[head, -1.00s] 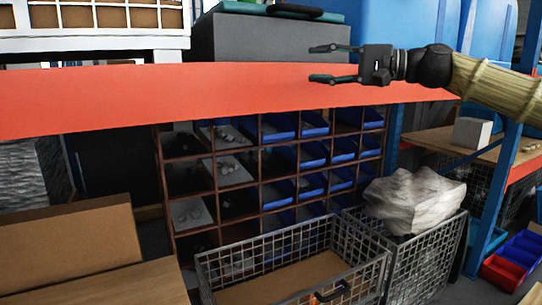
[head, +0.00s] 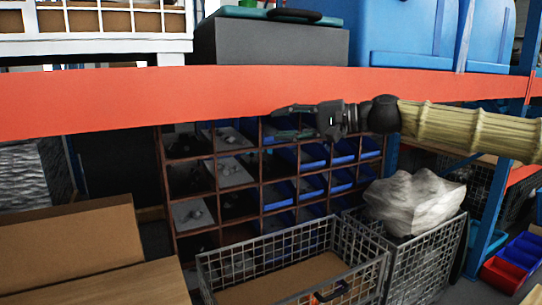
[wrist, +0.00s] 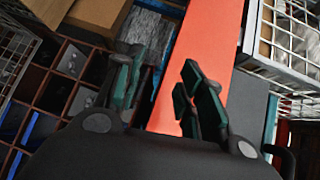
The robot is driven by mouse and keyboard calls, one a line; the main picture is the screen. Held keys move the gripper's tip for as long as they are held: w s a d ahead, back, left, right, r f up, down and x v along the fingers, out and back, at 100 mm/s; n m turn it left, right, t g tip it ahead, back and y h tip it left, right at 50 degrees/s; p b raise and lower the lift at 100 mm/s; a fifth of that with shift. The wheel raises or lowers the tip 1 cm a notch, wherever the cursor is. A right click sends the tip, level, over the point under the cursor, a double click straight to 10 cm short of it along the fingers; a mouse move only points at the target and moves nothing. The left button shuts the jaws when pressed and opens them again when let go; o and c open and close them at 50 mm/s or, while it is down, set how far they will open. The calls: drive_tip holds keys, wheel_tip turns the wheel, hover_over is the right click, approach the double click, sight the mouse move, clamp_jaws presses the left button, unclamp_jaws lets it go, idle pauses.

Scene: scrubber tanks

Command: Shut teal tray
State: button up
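A flat teal piece (head: 263,13) lies on top of a dark grey box (head: 270,44) at the top of the head view, with a black object on it. I cannot tell whether it is the teal tray or whether it is open. A teal strip (wrist: 270,120) also shows beside the grey box in the wrist view. My gripper (head: 282,122) is open and empty, pointing left. It is in front of the orange beam's lower edge, lower in the picture than the box. Its teal-padded fingers (wrist: 156,85) stand apart in the wrist view.
The orange beam (head: 120,103) crosses the view close to my gripper. Below are a cubby rack (head: 211,153) with blue bins, a wire basket (head: 212,272) and a pale rock-like lump (head: 415,200). Blue tanks (head: 410,30) stand at the upper right.

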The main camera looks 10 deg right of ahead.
drive_tip(key=a+f+h, duration=0.1)
drive_tip(key=a+f, duration=0.2)
drive_tip(key=f, duration=0.5)
drive_tip(key=shift+w+a+g, duration=0.25)
drive_tip(key=shift+w+g, duration=0.05)
drive_tip(key=shift+w, duration=0.1)
